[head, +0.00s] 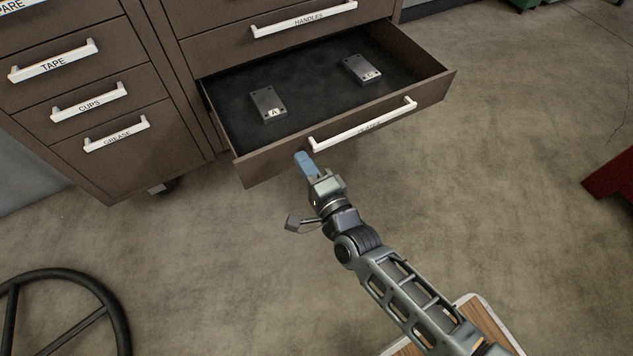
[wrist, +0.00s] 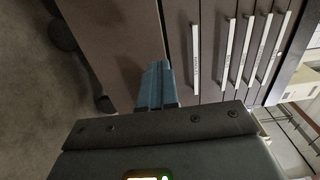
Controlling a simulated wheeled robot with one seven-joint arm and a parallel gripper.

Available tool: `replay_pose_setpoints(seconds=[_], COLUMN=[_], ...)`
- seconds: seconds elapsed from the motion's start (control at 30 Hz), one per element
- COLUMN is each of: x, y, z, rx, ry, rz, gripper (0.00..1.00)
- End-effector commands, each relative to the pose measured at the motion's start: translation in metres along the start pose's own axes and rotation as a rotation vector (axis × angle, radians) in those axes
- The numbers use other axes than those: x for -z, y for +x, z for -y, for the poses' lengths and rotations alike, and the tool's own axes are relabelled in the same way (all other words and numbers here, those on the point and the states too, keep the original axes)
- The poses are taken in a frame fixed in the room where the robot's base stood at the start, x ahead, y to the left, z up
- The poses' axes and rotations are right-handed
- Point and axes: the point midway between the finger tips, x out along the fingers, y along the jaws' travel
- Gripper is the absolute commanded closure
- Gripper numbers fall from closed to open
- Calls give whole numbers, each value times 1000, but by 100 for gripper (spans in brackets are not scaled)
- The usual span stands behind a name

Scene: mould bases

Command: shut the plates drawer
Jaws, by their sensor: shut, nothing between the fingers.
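The plates drawer (head: 245,169) is pulled well out of the brown cabinet in the head view. Its white handle (head: 362,126) runs along the front, with a label that is hard to read. Two grey metal blocks lie inside: one marked A (head: 268,103) at the left and one apparently marked C (head: 362,69) at the back right. My gripper (head: 302,158) has its blue fingers closed and empty, at the drawer front by the handle's left end. I cannot tell whether they touch it. The closed fingers also show in the wrist view (wrist: 156,84).
The handles drawer (head: 305,22) above is shut. The tape (head: 52,62), cups (head: 88,103) and grease (head: 115,134) drawers at the left are shut. A dark wheel-like ring (head: 122,320) is at lower left and a red object (head: 610,178) at the right edge.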

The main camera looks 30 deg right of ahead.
Motion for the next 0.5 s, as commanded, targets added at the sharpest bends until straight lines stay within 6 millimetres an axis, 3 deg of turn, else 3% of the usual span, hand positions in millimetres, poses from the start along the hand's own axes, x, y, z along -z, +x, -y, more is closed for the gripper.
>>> replay_pose_setpoints(seconds=[0.2, 0.5], x=[0, 0], y=[29, 37], z=[-1, 0], rx=[1, -1], ry=[0, 0], rz=[-1, 0], gripper=[100, 100])
